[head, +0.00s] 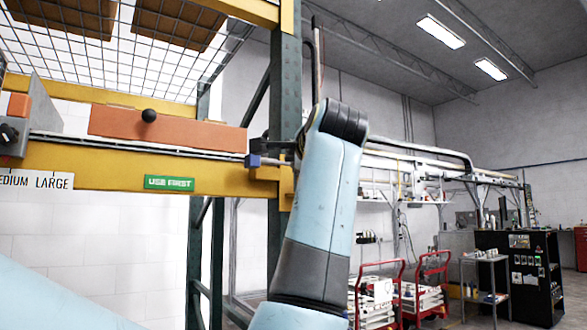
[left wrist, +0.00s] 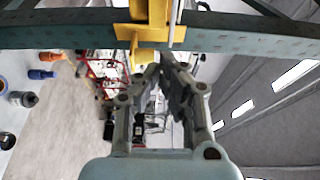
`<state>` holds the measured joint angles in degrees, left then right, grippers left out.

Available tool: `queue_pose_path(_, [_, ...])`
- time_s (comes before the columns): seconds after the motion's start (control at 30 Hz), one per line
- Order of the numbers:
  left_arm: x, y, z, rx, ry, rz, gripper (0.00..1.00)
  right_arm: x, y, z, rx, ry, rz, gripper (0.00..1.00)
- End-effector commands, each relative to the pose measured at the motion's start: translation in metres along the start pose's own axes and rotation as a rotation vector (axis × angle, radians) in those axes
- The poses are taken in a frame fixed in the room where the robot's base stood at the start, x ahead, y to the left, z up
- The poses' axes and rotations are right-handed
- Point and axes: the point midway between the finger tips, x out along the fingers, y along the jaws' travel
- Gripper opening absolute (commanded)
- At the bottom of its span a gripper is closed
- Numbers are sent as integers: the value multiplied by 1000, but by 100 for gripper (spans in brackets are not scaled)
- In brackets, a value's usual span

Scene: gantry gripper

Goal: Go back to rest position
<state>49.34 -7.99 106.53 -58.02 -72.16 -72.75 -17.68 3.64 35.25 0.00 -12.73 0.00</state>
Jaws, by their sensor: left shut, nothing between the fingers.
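My left gripper shows in the left wrist view (left wrist: 166,62), its two fingers together at the tips with nothing between them. The tips are just below a yellow bracket (left wrist: 150,15) on a green steel beam (left wrist: 250,35); I cannot tell whether they touch it. In the head view my light blue left arm rises in the middle to a black joint, beside the green rack upright (head: 285,90); its gripper is mostly hidden behind the arm. My right gripper is in neither view.
A yellow beam (head: 90,170) carries a rail, an orange block (head: 165,130) with a black knob, and a green "USE FIRST" label (head: 169,183). A small blue part (head: 253,160) is near my arm. Red carts (head: 432,290) and a dark cabinet (head: 520,270) stand further right.

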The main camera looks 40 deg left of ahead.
Motion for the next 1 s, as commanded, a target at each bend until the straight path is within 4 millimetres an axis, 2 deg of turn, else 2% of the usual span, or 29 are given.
queue_pose_path(0.2, [-2, 0, 0, 0, -1, 0, 0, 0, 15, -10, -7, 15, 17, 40])
queue_pose_path(0.57, [-2, 0, 0, 1, -1, 0, 0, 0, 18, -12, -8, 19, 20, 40])
queue_pose_path(0.67, [0, 15, -1, 17, -1, 14, 0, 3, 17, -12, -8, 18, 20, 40])
queue_pose_path(0.77, [4, 60, -1, 71, -7, 56, 0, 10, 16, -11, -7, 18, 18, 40])
queue_pose_path(0.87, [11, 134, -3, 172, -10, 130, 0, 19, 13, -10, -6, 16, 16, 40])
queue_pose_path(0.9, [13, 167, -5, 218, -5, 168, 0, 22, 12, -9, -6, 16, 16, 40])
queue_pose_path(0.97, [16, 219, -9, 285, 15, 223, 0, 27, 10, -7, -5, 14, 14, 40])
queue_pose_path(1.0, [16, 253, -11, 326, 29, 257, 0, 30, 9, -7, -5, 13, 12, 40])
